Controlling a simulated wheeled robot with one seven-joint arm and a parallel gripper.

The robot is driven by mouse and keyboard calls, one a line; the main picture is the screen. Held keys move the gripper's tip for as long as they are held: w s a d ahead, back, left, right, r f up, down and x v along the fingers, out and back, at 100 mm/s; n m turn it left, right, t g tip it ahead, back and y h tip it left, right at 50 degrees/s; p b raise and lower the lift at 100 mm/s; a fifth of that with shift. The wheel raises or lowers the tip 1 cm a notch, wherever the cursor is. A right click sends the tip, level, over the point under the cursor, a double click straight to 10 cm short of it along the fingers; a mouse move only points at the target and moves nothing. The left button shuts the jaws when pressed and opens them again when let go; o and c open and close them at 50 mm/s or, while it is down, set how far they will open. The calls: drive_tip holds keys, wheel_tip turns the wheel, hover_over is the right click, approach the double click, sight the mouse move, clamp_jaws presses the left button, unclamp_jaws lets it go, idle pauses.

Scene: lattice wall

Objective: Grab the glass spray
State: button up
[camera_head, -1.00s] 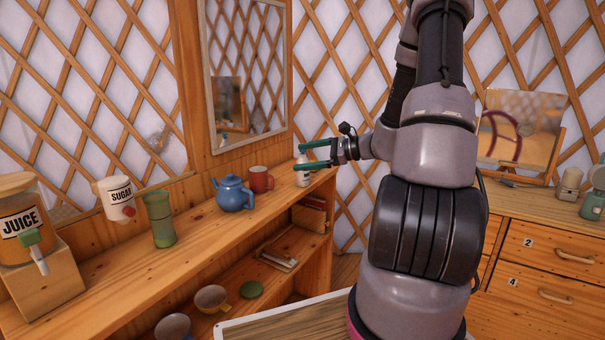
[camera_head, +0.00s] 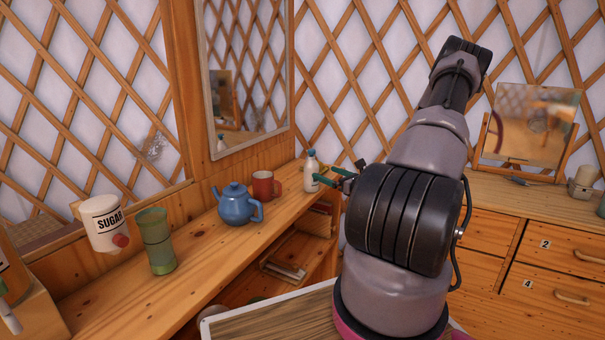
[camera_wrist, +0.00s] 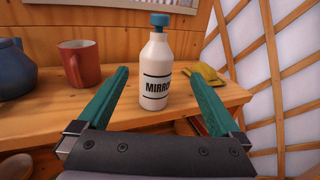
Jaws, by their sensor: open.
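The glass spray is a white bottle (camera_wrist: 156,75) with a blue cap and a label of which "MIRRO" can be read. It stands upright near the right end of the wooden shelf; it also shows in the head view (camera_head: 311,174). My gripper (camera_wrist: 160,85) is open, its two green fingers pointing toward the bottle. In the wrist view the bottle appears between the fingertips, with no contact visible. In the head view my gripper (camera_head: 325,178) is at the bottle's right side, partly hidden by my arm.
A red mug (camera_wrist: 79,64) and a blue teapot (camera_head: 237,204) stand left of the bottle. A yellow cloth-like item (camera_wrist: 204,77) lies behind it to the right. A green cup (camera_head: 155,241) and sugar container (camera_head: 103,224) are further left. A mirror (camera_head: 243,75) hangs behind.

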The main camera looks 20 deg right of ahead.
sight(318, 170)
drive_tip(key=x, duration=0.5)
drive_tip(key=shift+w+a, duration=0.1)
drive_tip(key=shift+w, duration=0.25)
drive_tip(key=x, duration=0.5)
drive_tip(key=shift+w+a+r, duration=0.2)
drive_tip(key=shift+a, duration=0.15)
clamp_jaws()
